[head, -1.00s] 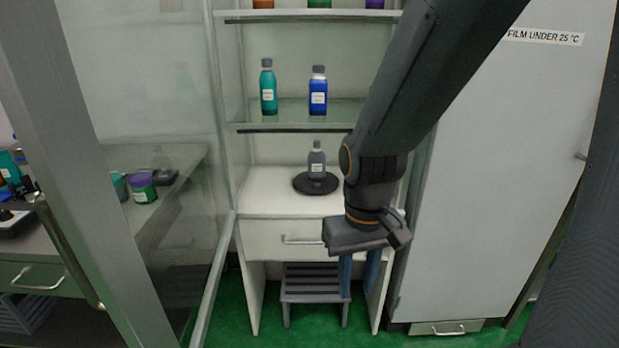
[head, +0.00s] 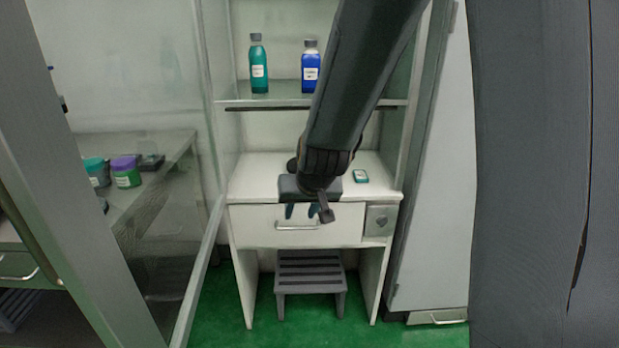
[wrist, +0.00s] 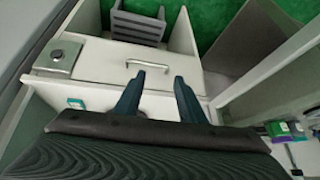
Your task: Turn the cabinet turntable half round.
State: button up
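The cabinet turntable is almost wholly hidden behind my arm in the head view; only a dark edge (head: 291,165) shows on the white worktop (head: 255,172). The grey bottle seen on it earlier is hidden. My gripper (head: 302,211) hangs in front of the worktop's front edge, over the white drawer front (head: 255,232). Its two blue fingers are apart with nothing between them. The wrist view also shows the open gripper (wrist: 157,80), pointing towards the drawer handle (wrist: 149,66). The turntable is not seen in the wrist view.
A small teal-edged item (head: 361,176) lies on the worktop at right. A panel with a knob (head: 381,221) sits beside the drawer. A teal bottle (head: 259,65) and a blue bottle (head: 310,68) stand on the shelf above. A glass door (head: 150,200) stands at left, a grey step stool (head: 310,275) below.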

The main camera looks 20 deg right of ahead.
jog(key=w+d+f+m+t+h+b, duration=0.1)
jog(key=w+t+h+b, duration=0.1)
jog(key=w, duration=0.5)
jog(key=w+d+f+m+t+h+b, duration=0.1)
jog(key=w+d+m+t+h+b, duration=0.1)
jog(key=w, duration=0.6)
jog(key=w+d+f+m+t+h+b, duration=0.2)
jog(key=w+t+h+b, duration=0.1)
jog(key=w+h+b, duration=0.2)
jog(key=shift+w+f+t+b, duration=0.1)
jog(key=shift+w+t+b, duration=0.3)
jog(key=shift+w+b, duration=0.75)
jog(key=shift+w+d+m+h, duration=0.2)
jog(key=shift+d+m+h, duration=0.3)
jog(key=shift+h, duration=0.4)
jog(key=shift+w+d, duration=0.1)
jog(key=shift+d, duration=0.05)
jog(key=x, duration=0.2)
jog(key=b+x, duration=0.1)
jog(key=x, duration=0.4)
jog(key=shift+w+d+r, duration=0.1)
jog(key=shift+d+r, duration=0.05)
jog(key=shift+r, duration=0.1)
grip_shut()
